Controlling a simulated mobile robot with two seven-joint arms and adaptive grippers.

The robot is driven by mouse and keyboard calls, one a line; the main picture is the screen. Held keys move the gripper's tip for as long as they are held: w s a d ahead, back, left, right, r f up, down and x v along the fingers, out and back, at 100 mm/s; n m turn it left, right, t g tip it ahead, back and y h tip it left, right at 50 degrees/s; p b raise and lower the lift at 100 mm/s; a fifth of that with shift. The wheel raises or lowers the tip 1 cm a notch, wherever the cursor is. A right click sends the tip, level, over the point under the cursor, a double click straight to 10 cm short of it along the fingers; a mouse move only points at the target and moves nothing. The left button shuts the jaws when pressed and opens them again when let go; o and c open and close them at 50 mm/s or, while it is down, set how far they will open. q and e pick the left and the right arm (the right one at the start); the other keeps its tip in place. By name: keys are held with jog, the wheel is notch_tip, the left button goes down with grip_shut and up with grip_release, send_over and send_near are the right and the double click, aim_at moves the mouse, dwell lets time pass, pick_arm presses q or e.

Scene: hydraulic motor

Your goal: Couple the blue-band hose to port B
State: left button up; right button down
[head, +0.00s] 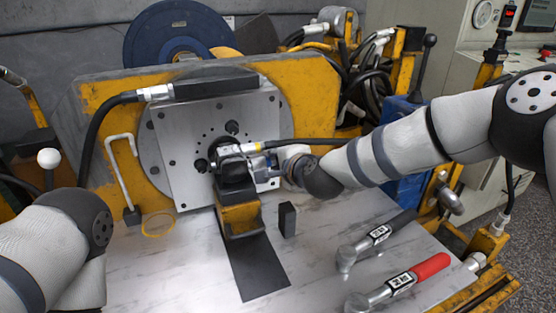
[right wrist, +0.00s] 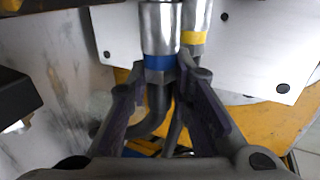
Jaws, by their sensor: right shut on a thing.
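The hydraulic motor (head: 235,174) sits in front of the pale plate on a yellow stand (head: 240,217). The yellow-band hose (head: 258,147) meets it from the right; its fitting also shows in the right wrist view (right wrist: 195,38). My right gripper (head: 283,167) is beside the motor's right side. In the right wrist view its two fingers are shut on the blue-band hose (right wrist: 160,62), just below the blue band. The steel sleeve points up, beside the yellow-band fitting. Its far end is out of frame, so I cannot tell whether it touches port B. My left gripper is out of view.
Two torque wrenches, one black-handled (head: 378,238) and one red-handled (head: 400,281), lie on the table at the right. A small black block (head: 287,220) stands before the motor. A yellow ring (head: 158,224) lies at the left. The front left table is clear.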

jog(key=shift+s+a+r, duration=0.1)
jog(key=shift+a, duration=0.2)
jog(key=c, duration=1.3)
grip_release()
jog(key=shift+c, duration=0.2)
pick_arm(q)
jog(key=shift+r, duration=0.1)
pick_arm(e)
jog(key=shift+s+r, duration=0.2)
jog(key=shift+s, duration=0.05)
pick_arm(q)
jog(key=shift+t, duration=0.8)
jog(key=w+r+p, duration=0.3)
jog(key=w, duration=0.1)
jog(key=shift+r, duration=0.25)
pick_arm(e)
jog(key=v, duration=0.6)
jog(key=shift+s+d+f, duration=0.1)
jog(key=shift+s+d, duration=0.05)
jog(key=shift+s, duration=0.05)
